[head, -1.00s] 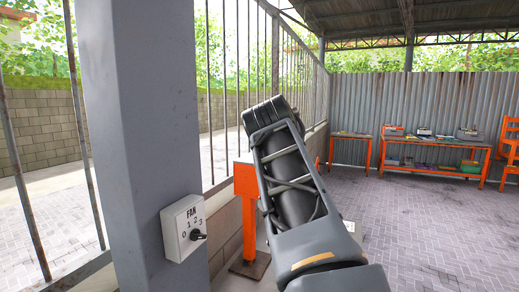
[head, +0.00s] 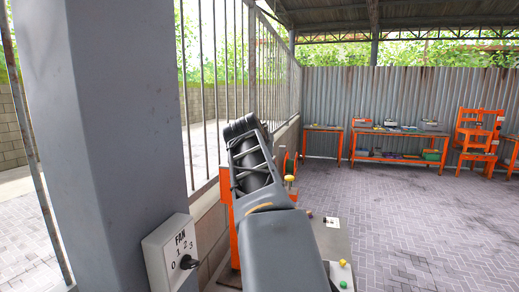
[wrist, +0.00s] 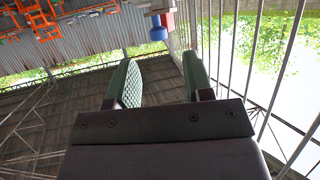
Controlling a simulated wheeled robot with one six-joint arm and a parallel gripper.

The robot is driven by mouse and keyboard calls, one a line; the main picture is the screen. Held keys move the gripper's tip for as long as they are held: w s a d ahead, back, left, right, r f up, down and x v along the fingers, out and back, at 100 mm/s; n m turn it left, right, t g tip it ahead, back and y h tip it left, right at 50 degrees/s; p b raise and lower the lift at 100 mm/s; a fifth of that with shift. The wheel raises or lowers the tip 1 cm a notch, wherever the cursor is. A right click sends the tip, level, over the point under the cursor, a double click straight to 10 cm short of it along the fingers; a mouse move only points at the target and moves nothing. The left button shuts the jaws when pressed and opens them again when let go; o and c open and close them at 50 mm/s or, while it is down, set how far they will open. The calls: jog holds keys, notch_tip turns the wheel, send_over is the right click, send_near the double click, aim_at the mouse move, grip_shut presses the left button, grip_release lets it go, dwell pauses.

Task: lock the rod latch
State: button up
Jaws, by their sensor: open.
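I cannot make out a rod latch in either view. My gripper's two fingers show in the wrist view (wrist: 160,82), with green pads, spread apart and with nothing between them. In the head view my arm reaches forward past the grey pillar (head: 95,130), and the fingers are hidden behind it. An orange machine or stand, with a yellow knob (head: 289,178), is partly hidden behind my arm. A small blue part (wrist: 158,33) shows just beyond the fingers in the wrist view, too small to identify.
A white fan switch box (head: 172,252) is on the pillar, close at the left. A barred fence (head: 215,90) runs along the left. The paved floor (head: 420,220) at right is clear.

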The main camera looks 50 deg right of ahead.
jog(key=shift+p+x, duration=0.45)
jog(key=shift+x, duration=2.15)
jog(key=shift+c, duration=0.3)
grip_shut()
